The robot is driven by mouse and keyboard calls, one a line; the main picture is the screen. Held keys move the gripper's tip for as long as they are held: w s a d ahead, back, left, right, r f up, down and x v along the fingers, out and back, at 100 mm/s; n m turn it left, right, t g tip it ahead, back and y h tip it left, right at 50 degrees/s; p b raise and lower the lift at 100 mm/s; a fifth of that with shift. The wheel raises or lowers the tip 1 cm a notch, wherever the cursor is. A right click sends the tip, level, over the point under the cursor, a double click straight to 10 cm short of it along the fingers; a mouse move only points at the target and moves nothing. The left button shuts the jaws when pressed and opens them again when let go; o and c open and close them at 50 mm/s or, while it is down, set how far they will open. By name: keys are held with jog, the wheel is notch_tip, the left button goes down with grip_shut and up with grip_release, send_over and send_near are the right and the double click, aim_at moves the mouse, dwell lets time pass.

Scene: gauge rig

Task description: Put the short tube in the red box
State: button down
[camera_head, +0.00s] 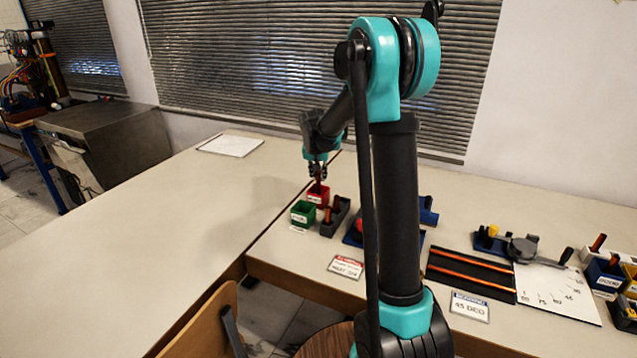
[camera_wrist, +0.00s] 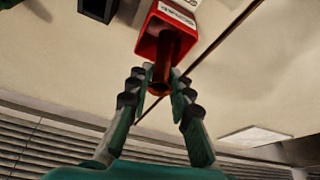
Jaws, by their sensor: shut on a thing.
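The red box (camera_head: 319,198) stands on the table, left of my arm's column. In the wrist view the red box (camera_wrist: 190,19) shows its white label and its open mouth. My gripper (camera_head: 318,182) is directly above the box, pointing down. In the wrist view my gripper (camera_wrist: 162,80) is shut on the short tube (camera_wrist: 163,66), a reddish-brown hollow tube. The tube overlaps the box's mouth in that view, and its far end lies within the red walls. How deep it sits is hard to tell.
A green box (camera_head: 302,213) stands close by at the front left. A dark rack (camera_head: 342,218) with orange tubes is just right of the boxes. A red-headed sign (camera_head: 345,267) lies near the table's front edge. The left table is mostly clear.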

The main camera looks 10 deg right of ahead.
aim_at(318, 177)
jog(key=shift+f, duration=1.55)
jog(key=shift+f, duration=0.1)
jog(key=c, duration=1.4)
grip_release()
jog(key=shift+o, duration=0.2)
jog(key=v, duration=1.2)
jog(key=s+d+f+n, duration=0.1)
jog(key=s+f, duration=0.3)
jog(key=s, duration=0.7)
jog(key=s+d+f+n+y, duration=0.1)
jog(key=s+f, duration=0.4)
jog(key=s, duration=0.6)
jog(key=s+d+f+n, duration=0.1)
jog(key=s+d+f, duration=0.2)
jog(key=s, duration=0.9)
jog(key=shift+d+f+n, duration=0.2)
jog(key=shift+f+n, duration=0.2)
jog(key=shift+f, duration=0.8)
